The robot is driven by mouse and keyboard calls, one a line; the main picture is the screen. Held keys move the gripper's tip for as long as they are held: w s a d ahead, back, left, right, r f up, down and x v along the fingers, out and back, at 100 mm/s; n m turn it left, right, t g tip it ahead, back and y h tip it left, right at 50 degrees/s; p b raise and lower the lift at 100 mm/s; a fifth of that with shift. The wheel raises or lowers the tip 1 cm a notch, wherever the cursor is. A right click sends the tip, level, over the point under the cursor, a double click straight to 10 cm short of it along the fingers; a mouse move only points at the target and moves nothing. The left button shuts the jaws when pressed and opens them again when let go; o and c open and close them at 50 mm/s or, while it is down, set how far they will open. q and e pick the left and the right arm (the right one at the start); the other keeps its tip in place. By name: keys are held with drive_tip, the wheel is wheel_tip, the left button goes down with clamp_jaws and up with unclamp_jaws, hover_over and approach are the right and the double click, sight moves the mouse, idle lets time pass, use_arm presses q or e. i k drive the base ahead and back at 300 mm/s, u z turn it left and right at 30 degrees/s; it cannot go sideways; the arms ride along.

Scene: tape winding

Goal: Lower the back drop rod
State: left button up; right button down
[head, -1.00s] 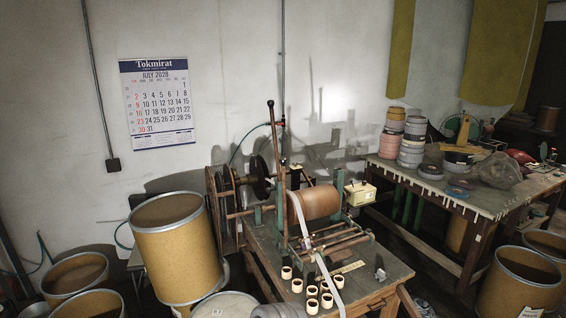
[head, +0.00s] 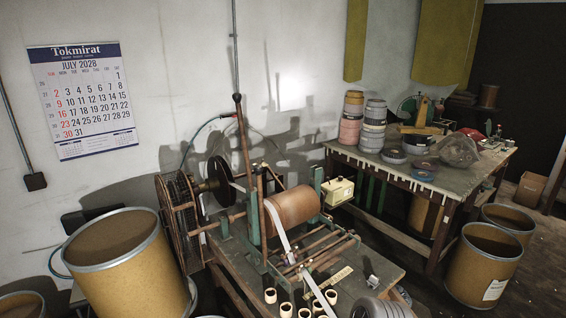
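The winding machine stands on a wooden table (head: 380,268) in the lower middle of the head view. It carries a large copper-brown roll (head: 293,208) with a white tape (head: 281,234) running down its front. A tall thin upright rod with a dark knob (head: 238,98) rises at the back left of the machine. Several thin horizontal rods (head: 318,252) lie in front of the roll. I cannot tell which of these is the back drop rod. Neither of my grippers is in view.
A large drum (head: 125,262) stands close on the left of the machine. Several small cores (head: 305,312) and a grey roll (head: 380,308) sit at the table's front. A second table (head: 440,180) with stacked tape rolls (head: 351,118) is at the right, with drums (head: 484,270) beside it.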

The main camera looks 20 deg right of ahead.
sight(258, 169)
drive_tip(key=u, duration=0.15)
drive_tip(key=i, duration=0.85)
drive_tip(key=u, duration=0.4)
